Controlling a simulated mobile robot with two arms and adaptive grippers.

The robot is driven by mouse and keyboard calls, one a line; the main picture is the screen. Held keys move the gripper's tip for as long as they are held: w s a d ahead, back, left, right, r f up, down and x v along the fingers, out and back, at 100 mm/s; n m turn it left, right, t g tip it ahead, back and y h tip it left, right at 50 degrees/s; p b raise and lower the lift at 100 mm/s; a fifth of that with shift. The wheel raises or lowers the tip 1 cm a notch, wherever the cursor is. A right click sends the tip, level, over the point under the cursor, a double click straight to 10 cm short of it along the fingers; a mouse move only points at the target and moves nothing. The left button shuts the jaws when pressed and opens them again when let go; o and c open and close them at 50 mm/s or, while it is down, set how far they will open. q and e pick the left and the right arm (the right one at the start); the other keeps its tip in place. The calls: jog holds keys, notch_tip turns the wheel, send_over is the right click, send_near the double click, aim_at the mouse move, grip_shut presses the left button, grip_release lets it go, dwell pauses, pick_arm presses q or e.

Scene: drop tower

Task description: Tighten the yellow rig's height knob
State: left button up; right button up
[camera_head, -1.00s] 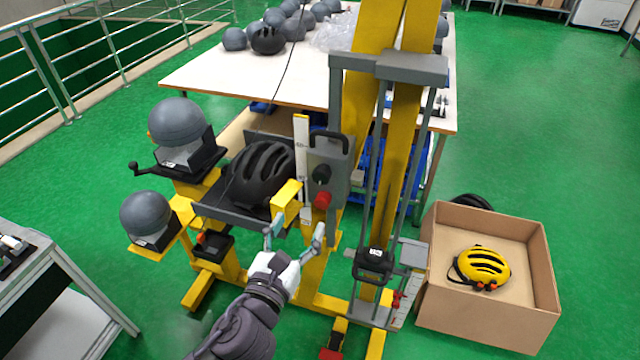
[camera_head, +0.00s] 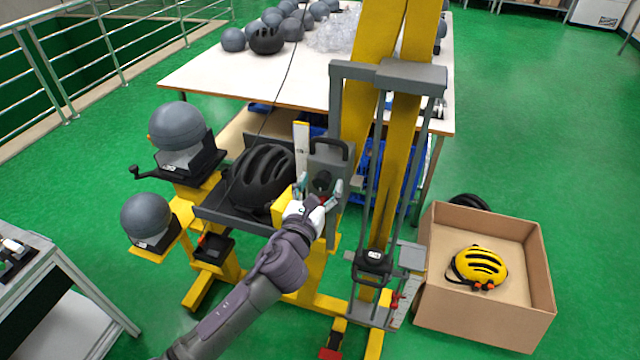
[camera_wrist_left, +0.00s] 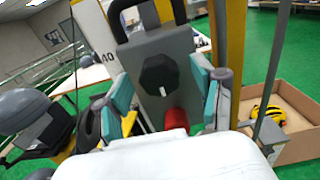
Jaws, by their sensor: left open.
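The yellow rig (camera_head: 366,95) stands in the middle of the head view. On its grey carriage block (camera_head: 327,158) sits a black knob, the height knob (camera_wrist_left: 159,76), with a white mark on its face. In the wrist view it lies ahead of and between the fingers, apart from both. A red knob (camera_wrist_left: 176,119) is just below it. My left gripper (camera_head: 318,188) is open in front of the block, its teal fingers (camera_wrist_left: 163,100) spread to either side; it partly hides the knobs in the head view. My right gripper does not show.
A black helmet (camera_head: 262,176) lies on the rig's tray beside the gripper. Grey headforms (camera_head: 177,126) stand at the left. A cardboard box (camera_head: 486,317) with a yellow helmet (camera_head: 478,266) is at the right. A white table (camera_head: 215,75) stands behind.

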pick_arm(q)
jog(key=c, duration=1.2)
jog(key=shift+o, duration=0.2)
jog(key=shift+n, duration=1.3)
jog(key=n, duration=1.5)
jog(key=shift+r, duration=0.1)
jog(key=shift+n, duration=0.3)
